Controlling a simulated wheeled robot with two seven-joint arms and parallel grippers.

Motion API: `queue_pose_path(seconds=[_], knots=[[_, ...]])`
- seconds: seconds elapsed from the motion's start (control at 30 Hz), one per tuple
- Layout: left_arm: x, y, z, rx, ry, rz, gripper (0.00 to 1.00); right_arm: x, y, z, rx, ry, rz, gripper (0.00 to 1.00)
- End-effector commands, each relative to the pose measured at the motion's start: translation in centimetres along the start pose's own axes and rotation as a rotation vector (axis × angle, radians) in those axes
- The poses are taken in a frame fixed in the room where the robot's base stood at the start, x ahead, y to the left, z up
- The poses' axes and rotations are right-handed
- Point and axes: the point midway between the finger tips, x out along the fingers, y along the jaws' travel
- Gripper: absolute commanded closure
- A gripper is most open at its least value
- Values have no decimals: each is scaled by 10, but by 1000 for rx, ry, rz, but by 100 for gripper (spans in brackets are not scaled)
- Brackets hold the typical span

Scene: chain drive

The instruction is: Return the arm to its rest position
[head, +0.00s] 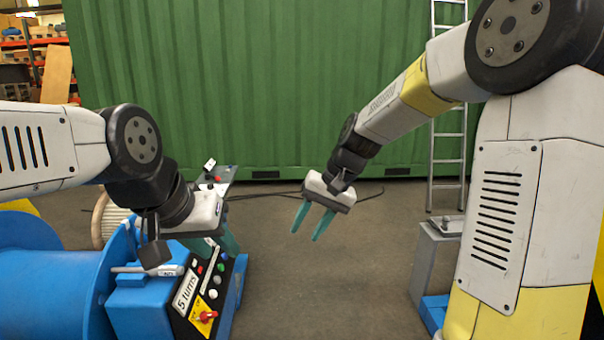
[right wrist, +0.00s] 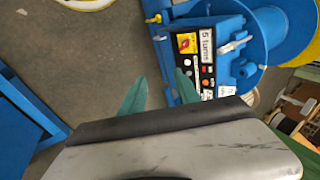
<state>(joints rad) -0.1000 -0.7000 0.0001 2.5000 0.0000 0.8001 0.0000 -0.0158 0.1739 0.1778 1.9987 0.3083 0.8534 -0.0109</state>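My right gripper (head: 308,226) hangs in free air in the middle of the head view, its two teal fingers pointing down and apart with nothing between them. The right wrist view also shows its fingertips (right wrist: 160,85) spread and empty. My left gripper (head: 226,254) is at the left, over the upper part of a blue control box (head: 140,300). Its teal fingers look spread, with no object visible between them; they partly hide the panel. I cannot tell whether they touch it.
The box's black panel (head: 205,290) has buttons, a red switch (head: 208,316) and a "5 turns" label. A blue drum (head: 45,290) adjoins it. A grey stand (head: 432,265) and ladder (head: 447,150) are at right; a green container wall (head: 250,90) is behind. The middle floor is clear.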

Motion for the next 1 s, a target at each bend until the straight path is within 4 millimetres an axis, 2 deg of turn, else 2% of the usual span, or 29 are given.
queue_pose_path(seconds=[0.03, 0.1, 0.3, 0.4, 0.6, 0.7, 1.0], knots=[[0, 0, 0, 0, 0, 0, 64, -20, 4, 12, -18, 41, 25, 62], [0, 0, 0, 0, 0, 0, 64, -42, 12, 28, -41, 88, 60, 62], [0, 0, 0, 0, 0, 0, 64, -94, 36, 82, -95, 221, 147, 62], [0, 0, 0, 0, 0, 0, 64, -113, 49, 109, -117, 288, 182, 62], [0, 0, 0, 0, 0, 0, 64, -132, 71, 153, -148, 391, 228, 62], [0, 0, 0, 0, 0, 0, 64, -134, 77, 165, -156, 418, 239, 62], [0, 0, 0, 0, 0, 0, 64, -136, 81, 172, -163, 435, 247, 62]])
